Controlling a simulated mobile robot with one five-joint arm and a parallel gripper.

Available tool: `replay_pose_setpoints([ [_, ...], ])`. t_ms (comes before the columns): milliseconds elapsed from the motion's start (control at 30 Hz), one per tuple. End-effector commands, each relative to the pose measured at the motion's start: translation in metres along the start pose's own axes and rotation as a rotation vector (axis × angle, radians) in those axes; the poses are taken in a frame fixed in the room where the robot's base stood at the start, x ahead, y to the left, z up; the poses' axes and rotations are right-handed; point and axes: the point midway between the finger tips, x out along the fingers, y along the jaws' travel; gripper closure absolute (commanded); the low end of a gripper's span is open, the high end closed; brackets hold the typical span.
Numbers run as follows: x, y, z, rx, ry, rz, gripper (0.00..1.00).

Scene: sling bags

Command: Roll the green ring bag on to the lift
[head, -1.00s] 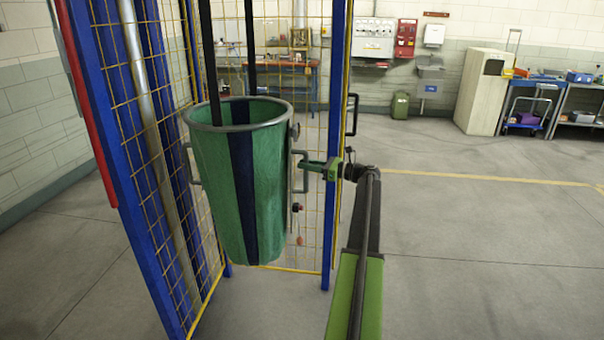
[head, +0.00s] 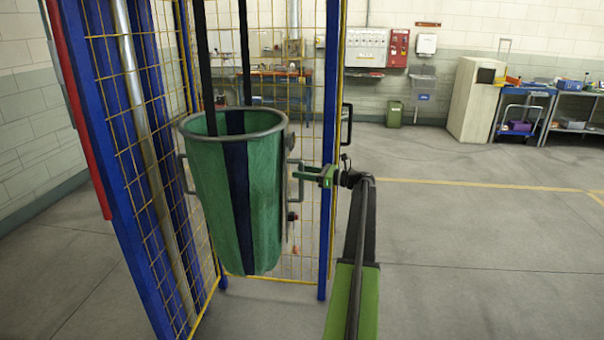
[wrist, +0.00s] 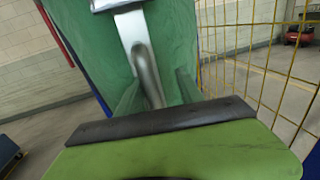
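The green ring bag (head: 265,190) is a tall green tub-shaped bag with a dark blue stripe and a grey metal ring rim. It hangs upright from black straps that leave the top of the head view. Grey loop handles stick out from its sides. My gripper (head: 308,173) is at the right-hand handle (head: 297,185). In the wrist view, the silver handle (wrist: 143,60) runs down between my green fingers, with a gap on its right, so my gripper (wrist: 158,95) looks open around it. The lift appears to be the blue-framed yellow mesh cage (head: 128,180) beside the bag.
A blue cage post (head: 328,230) stands close behind my gripper. A red pole (head: 75,110) is at the left. Open concrete floor (head: 470,260) lies to the right. A tall cabinet (head: 470,100), a green bin (head: 394,114) and workbenches stand along the far wall.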

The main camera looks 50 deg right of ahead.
Motion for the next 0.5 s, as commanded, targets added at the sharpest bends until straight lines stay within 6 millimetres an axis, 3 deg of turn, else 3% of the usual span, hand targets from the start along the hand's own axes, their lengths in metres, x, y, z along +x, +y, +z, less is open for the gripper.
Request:
replay_pose_setpoints([
  [233, -0.013, 0.001, -0.001, 0.0, 0.002, 0.0, 0.59],
  [500, -0.085, 0.0, 0.0, 0.0, 0.001, -0.003, 0.59],
])
